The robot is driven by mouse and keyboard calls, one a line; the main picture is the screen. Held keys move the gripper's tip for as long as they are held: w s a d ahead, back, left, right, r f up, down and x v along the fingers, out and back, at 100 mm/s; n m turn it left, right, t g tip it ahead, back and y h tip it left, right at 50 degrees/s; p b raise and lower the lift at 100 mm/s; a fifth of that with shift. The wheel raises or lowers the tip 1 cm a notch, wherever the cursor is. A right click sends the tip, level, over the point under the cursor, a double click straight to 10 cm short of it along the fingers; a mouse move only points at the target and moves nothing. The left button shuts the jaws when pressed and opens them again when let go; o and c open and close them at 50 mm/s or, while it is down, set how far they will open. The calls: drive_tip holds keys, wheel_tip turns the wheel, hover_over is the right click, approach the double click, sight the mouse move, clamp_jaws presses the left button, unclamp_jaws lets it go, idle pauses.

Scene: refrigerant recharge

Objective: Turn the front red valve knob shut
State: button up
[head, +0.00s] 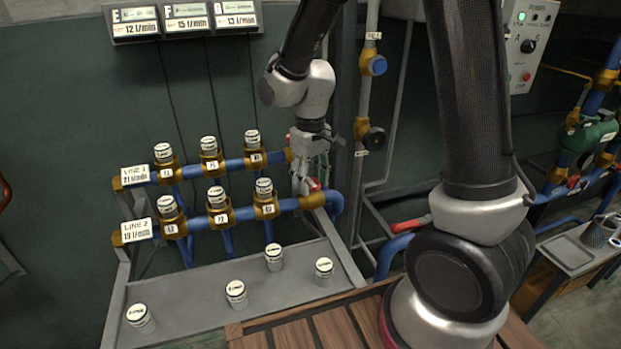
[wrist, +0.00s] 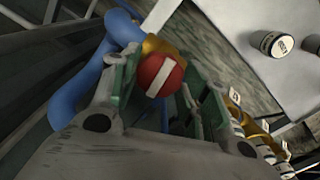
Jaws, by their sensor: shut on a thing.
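The front red valve knob (head: 314,184) sits on a brass valve body (head: 312,201) at the right end of the lower blue pipe, labelled LINE 2. In the wrist view the knob (wrist: 161,76) is round and red with a white bar across its face. My gripper (head: 309,180) points down onto it from above. In the wrist view the fingers (wrist: 158,95) stand on both sides of the knob, shut on it. In the head view the fingers hide part of the knob.
The upper LINE 1 pipe (head: 232,164) runs just behind, with capped fittings on both lines. Several loose white caps (head: 236,294) stand on the grey tray (head: 200,308) below. A vertical pipe with a black knob (head: 374,138) and a blue knob (head: 376,65) stands right of my gripper.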

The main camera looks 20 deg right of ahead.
sight(310, 182)
drive_tip(key=shift+m, duration=1)
drive_tip(key=o, duration=1)
wheel_tip(310, 182, up, 12)
drive_tip(key=shift+r, duration=0.1)
